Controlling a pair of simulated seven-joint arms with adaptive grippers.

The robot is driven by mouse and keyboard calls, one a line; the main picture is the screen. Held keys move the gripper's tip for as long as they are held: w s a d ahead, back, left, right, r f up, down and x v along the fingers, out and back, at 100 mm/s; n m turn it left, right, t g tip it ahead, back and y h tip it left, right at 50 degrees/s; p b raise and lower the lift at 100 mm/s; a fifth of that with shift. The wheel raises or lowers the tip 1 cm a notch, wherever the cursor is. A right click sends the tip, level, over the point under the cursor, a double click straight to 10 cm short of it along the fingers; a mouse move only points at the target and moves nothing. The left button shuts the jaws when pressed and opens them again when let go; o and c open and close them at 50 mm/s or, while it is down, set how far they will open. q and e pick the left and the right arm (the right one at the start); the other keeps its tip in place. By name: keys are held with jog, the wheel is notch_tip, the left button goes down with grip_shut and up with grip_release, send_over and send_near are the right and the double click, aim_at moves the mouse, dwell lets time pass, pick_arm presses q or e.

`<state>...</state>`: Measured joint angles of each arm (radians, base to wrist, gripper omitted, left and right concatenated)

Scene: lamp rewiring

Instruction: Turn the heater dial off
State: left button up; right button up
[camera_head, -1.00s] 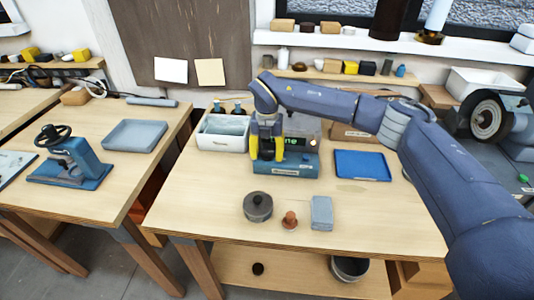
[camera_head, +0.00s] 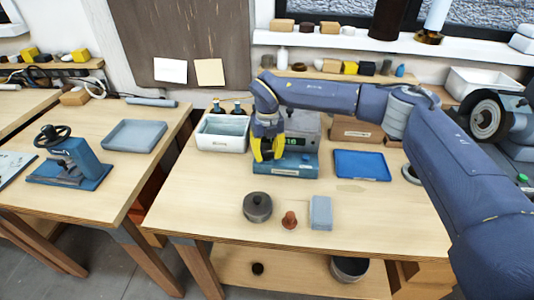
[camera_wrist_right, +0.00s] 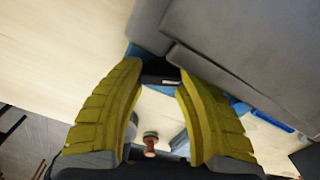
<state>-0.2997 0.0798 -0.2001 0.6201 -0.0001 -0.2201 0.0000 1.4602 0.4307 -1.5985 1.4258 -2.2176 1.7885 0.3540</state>
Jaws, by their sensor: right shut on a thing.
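The heater is a grey box (camera_head: 304,126) on a blue base (camera_head: 288,170), with a small green display (camera_head: 292,141) on its front, in the head view. My right gripper (camera_head: 266,156) is at the left part of the heater's front, its yellow fingers pointing down and hiding the dial there. In the right wrist view, the two yellow fingers (camera_wrist_right: 160,82) are shut on a dark piece with a pale mark, which looks like the dial (camera_wrist_right: 158,79). How far the dial is turned cannot be read. My left gripper is not in view.
A white bin (camera_head: 222,146) stands left of the heater, two dark bottles behind it. A blue tray (camera_head: 361,178) lies to the right. A dark round pot (camera_head: 257,218), a reddish-brown knobbed piece (camera_head: 289,220) and a blue-grey block (camera_head: 321,225) are in front. Bare tabletop lies between.

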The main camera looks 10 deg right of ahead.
aim_at(267, 153)
jog(key=shift+f, duration=0.1)
jog(key=o, duration=1.2)
notch_tip(267, 153, up, 12)
